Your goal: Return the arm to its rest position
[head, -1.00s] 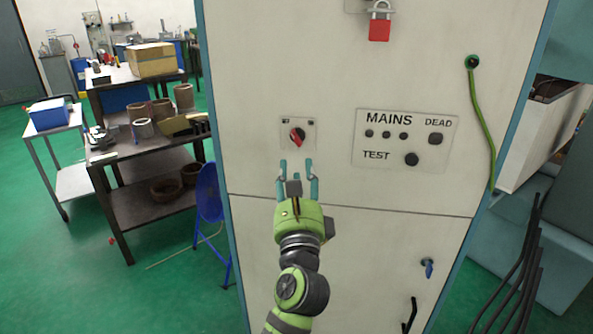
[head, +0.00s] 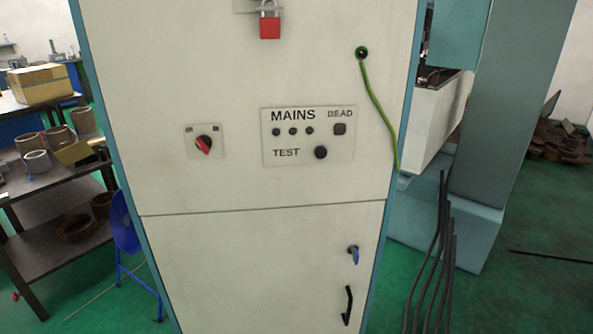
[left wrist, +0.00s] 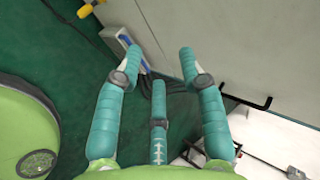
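My left gripper (left wrist: 160,68) shows only in the left wrist view. Its teal fingers are spread apart with nothing between them. It is beside the lower part of the pale cabinet (left wrist: 225,35), apart from it as far as I can see. In the head view no arm shows, and the cabinet (head: 250,260) fills the middle. The red rotary switch (head: 204,145) on its front is clear of any gripper. My right gripper is not in view.
The MAINS panel (head: 308,136), a red padlock (head: 270,25) and a green cable (head: 377,110) are on the cabinet front. A black handle (left wrist: 247,99) juts out near my left fingers. A workbench (head: 60,212) stands left, black cables (head: 436,265) right.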

